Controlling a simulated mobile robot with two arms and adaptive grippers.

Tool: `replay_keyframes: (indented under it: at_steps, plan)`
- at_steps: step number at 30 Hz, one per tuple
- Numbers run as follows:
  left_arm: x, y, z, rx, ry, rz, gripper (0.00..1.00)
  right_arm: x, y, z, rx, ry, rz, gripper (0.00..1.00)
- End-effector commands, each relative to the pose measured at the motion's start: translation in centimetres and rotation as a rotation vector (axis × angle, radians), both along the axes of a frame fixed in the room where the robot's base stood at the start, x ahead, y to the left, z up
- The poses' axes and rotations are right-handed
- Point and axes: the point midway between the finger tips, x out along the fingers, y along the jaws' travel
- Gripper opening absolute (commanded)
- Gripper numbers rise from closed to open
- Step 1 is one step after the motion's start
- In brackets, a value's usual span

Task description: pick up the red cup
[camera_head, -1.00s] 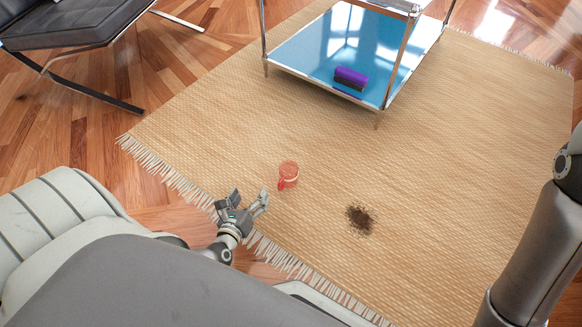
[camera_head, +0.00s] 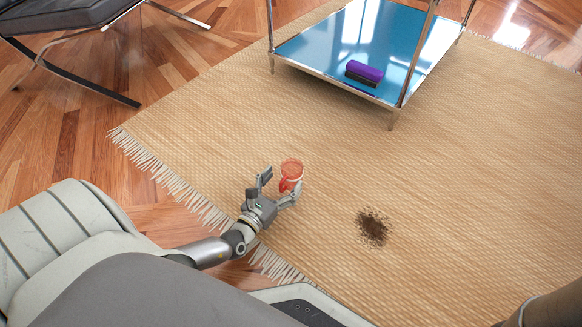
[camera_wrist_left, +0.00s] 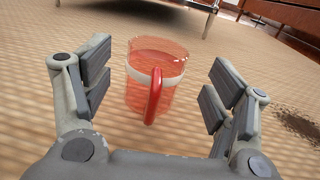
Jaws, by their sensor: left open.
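The red cup (camera_head: 291,171) is translucent with a pale band and stands on the woven rug. My left gripper (camera_head: 279,186) is open right at the cup, and its right finger covers part of the cup in the head view. In the left wrist view the cup (camera_wrist_left: 156,85) stands upright between and a little beyond the open fingers (camera_wrist_left: 155,92), with gaps on both sides. Its red handle (camera_wrist_left: 153,97) faces the gripper. My right gripper is not in view.
A dark dirt patch (camera_head: 373,227) lies on the rug (camera_head: 300,130), right of the cup. A metal-framed cart with a blue shelf (camera_head: 325,50) holds a purple brush (camera_head: 364,71) behind. A dark chair (camera_head: 62,20) stands at the upper left. Rug around the cup is clear.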

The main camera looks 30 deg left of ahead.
Motion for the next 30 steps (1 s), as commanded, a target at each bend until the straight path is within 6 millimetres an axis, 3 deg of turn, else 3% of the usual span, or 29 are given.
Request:
replay_keyframes:
  at_steps: [12, 21, 30]
  plan:
    - [4.7, 0.3, -0.3, -0.002, -0.002, 0.001, 0.79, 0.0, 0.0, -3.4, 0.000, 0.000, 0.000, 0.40]
    - [5.1, 0.4, -0.1, -0.001, 0.000, 0.001, 0.79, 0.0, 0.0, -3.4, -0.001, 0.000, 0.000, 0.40]
    - [5.1, 0.4, -0.1, -0.001, 0.001, 0.001, 0.41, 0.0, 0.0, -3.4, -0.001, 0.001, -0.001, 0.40]
